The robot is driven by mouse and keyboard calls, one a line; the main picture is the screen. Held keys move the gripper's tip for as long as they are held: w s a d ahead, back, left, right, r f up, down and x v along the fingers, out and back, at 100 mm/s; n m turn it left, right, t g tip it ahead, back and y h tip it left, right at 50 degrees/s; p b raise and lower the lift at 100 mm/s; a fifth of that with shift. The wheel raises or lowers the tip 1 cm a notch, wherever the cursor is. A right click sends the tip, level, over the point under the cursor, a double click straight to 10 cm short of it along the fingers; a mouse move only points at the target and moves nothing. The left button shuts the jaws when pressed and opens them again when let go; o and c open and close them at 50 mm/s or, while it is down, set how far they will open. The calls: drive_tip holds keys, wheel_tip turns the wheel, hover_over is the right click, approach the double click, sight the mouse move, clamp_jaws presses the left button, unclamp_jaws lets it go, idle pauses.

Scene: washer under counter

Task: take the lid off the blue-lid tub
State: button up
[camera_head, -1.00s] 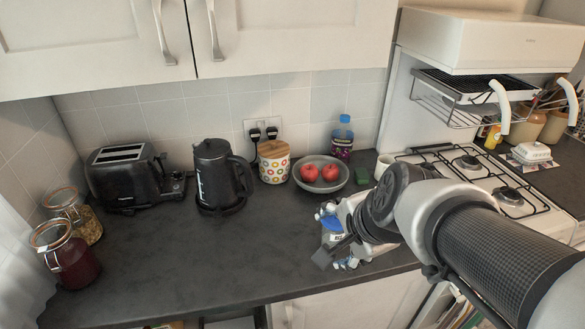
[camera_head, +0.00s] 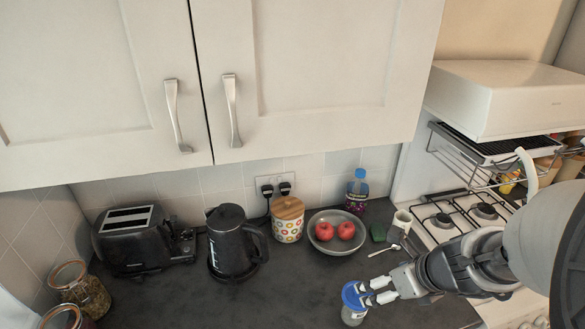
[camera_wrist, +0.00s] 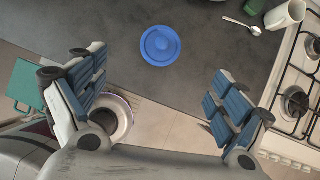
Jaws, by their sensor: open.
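The blue-lid tub (camera_head: 352,318) stands upright on the dark counter near its front edge, with its blue lid (camera_head: 350,293) on. In the head view my gripper (camera_head: 368,291) is at the right of the lid, and its fingertips overlap the lid's right side. In the wrist view the lid (camera_wrist: 160,46) shows as a round blue disc from above, centred ahead of my two spread fingers (camera_wrist: 157,90). My gripper is open and nothing is between its fingers. The tub's body is hidden under the lid there.
A spoon (camera_wrist: 242,25), a mug (camera_wrist: 285,15) and the gas hob (camera_wrist: 300,85) lie to the right. A fruit bowl (camera_head: 325,246), patterned canister (camera_head: 287,222), kettle (camera_head: 232,245) and toaster (camera_head: 135,240) stand along the back. The counter left of the tub is clear.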

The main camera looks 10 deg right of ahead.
drive_tip(key=b+x, duration=0.4)
drive_tip(key=x, duration=0.5)
drive_tip(key=shift+s+f+b, duration=0.2)
drive_tip(key=shift+b, duration=0.15)
drive_tip(key=b+x, duration=0.1)
drive_tip(key=x, duration=0.1)
drive_tip(key=b+x, duration=0.1)
drive_tip(key=x, duration=0.1)
drive_tip(key=b+x, duration=0.1)
drive_tip(key=x, duration=0.1)
drive_tip(key=shift+w+d+f+b, duration=0.1)
drive_tip(key=shift+w+d+b, duration=0.2)
drive_tip(key=shift+c, duration=0.3)
drive_tip(key=c, duration=0.8)
drive_tip(key=shift+r, duration=0.2)
